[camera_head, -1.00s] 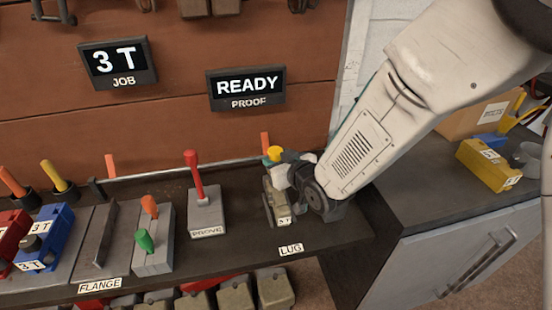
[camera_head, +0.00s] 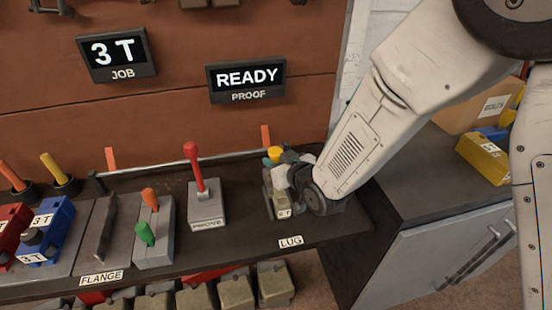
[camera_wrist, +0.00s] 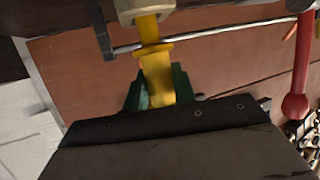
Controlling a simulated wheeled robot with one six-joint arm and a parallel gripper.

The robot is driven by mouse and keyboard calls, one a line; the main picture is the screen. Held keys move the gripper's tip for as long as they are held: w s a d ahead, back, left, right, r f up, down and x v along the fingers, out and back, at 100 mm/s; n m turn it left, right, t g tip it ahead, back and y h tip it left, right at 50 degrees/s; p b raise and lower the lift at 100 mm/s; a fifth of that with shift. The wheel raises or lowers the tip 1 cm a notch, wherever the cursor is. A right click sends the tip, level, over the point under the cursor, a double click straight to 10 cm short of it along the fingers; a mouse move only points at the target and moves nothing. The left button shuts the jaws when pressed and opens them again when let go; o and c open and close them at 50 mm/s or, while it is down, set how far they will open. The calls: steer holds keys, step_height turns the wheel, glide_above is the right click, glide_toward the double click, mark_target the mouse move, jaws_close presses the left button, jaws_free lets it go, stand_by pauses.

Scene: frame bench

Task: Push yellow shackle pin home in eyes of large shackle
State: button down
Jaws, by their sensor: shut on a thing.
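My gripper (camera_wrist: 157,92) is shut on the yellow shackle pin (camera_wrist: 154,60). Its green fingertips lie on either side of the pin in the wrist view. The pin's far end meets a pale, cream-coloured part (camera_wrist: 143,8) at the top edge, perhaps a shackle eye; how deep it sits I cannot tell. In the head view the pin's yellow top (camera_head: 274,153) shows at my gripper (camera_head: 284,163), above the LUG station. A greyish-tan piece with a "5 T" tag (camera_head: 283,212) stands below it. The large shackle's eyes are mostly hidden by my gripper and wrist.
A red-handled lever (camera_head: 194,170) stands just left of the LUG station. Further left are a block with orange and green handles (camera_head: 154,235), the FLANGE station and blue (camera_head: 42,228) and red blocks. A yellow bin (camera_head: 484,160) stands on the right counter.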

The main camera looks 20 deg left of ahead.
steer(key=shift+f, duration=1.15)
steer(key=c, duration=1.1)
jaws_free()
steer(key=shift+o, duration=0.2)
steer(key=v, duration=0.7)
steer(key=shift+s+d, duration=0.25)
steer(key=shift+r, duration=0.1)
